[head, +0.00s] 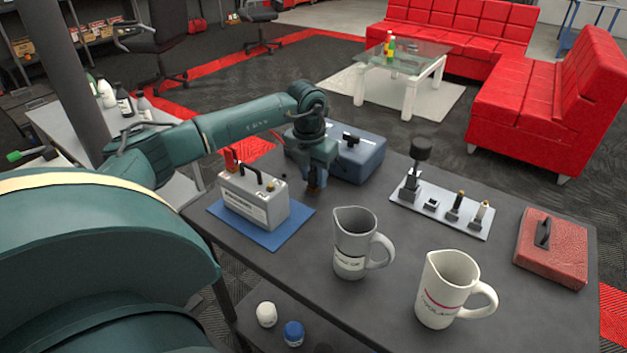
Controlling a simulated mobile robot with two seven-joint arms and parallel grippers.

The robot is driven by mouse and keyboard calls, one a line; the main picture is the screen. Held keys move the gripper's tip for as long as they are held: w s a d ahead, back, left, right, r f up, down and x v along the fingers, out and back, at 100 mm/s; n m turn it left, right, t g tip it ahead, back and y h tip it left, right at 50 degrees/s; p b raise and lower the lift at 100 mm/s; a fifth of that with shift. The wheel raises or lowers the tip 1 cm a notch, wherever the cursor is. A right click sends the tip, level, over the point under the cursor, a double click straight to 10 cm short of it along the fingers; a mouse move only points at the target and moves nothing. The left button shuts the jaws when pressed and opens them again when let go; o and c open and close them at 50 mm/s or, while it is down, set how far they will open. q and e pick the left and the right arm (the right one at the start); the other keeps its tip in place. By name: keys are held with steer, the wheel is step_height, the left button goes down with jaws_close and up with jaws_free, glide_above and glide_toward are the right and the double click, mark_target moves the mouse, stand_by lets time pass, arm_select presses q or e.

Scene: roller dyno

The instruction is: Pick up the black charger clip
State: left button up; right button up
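A grey battery-like box (254,200) with a black top handle stands on a blue mat (282,236). A red clip (231,160) stands upright at the left end of its top. My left gripper (314,186) points down just right of the box, near the mat's right edge. Its fingertips are small and dark, and I cannot see whether they hold anything. My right gripper is not in view.
A blue case (356,158) stands behind my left gripper. Two mugs, one grey (352,235) and one white (443,290), stand in front. A tray (417,212) with several tools and a red block (552,250) lie right. Dark tabletop (480,256) is clear between them.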

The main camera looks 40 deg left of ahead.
arm_select(q)
jaws_close()
